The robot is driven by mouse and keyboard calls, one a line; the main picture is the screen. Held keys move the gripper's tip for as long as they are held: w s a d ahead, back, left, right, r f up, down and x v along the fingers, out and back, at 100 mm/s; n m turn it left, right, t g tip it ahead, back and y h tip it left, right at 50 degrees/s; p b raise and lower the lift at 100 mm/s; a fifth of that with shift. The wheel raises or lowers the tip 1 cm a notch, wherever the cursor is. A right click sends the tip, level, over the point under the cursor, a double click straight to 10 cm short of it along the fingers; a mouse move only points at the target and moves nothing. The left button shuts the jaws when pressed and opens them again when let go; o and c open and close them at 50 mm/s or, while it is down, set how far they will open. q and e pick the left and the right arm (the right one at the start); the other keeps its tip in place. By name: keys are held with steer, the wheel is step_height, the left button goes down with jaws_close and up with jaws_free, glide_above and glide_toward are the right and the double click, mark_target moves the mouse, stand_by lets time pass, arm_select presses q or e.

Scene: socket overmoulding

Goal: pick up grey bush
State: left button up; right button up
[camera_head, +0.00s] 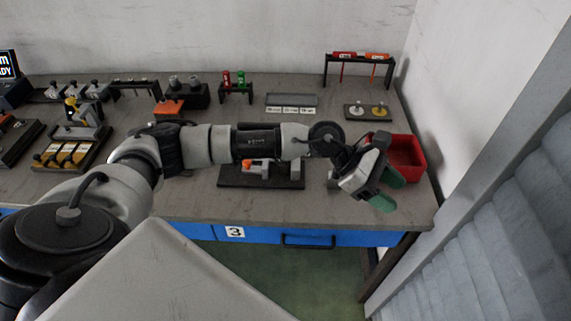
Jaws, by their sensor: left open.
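Two small grey cylindrical parts (182,80) stand on a black block (196,99) at the back of the bench, left of centre. They look like grey bushes, but they are too small to tell for sure. My left gripper (388,189) is at the bench's right front, far to the right of them. Its green-tipped fingers are apart, with nothing seen between them. It is in front of the red bin (409,147) and hides part of it. My right gripper is not in view.
Red and green parts (233,78) stand in a small rack. A tall rack (358,58) and a plate with round pieces (368,111) are at back right. Several fixtures (68,153) crowd the left.

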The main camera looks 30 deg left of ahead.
arm_select(q)
steer(key=w+a+f+m+y, duration=0.1)
steer(key=a+m+y, duration=0.15)
steer(key=a, duration=0.35)
steer(key=w+a+f+m+y, duration=0.1)
steer(key=w+a+m+y, duration=0.1)
steer(key=a+y, duration=0.3)
step_height(320, 180, up, 2)
steer(key=m+g+y, duration=0.1)
steer(key=y, duration=0.5)
glide_above(285, 165)
steer(key=shift+h, duration=0.25)
steer(key=f, duration=0.3)
steer(key=w+f+p, duration=0.1)
steer(key=shift+a+f, duration=0.2)
steer(key=shift+a, duration=0.15)
steer(key=shift+f+p, duration=0.4)
steer(key=shift+f, duration=0.2)
step_height(285, 165, down, 4)
steer(key=shift+f+p, duration=0.2)
steer(key=shift+p, duration=0.3)
steer(key=shift+c, duration=0.5)
steer(key=shift+r, duration=0.1)
steer(key=c, duration=0.8)
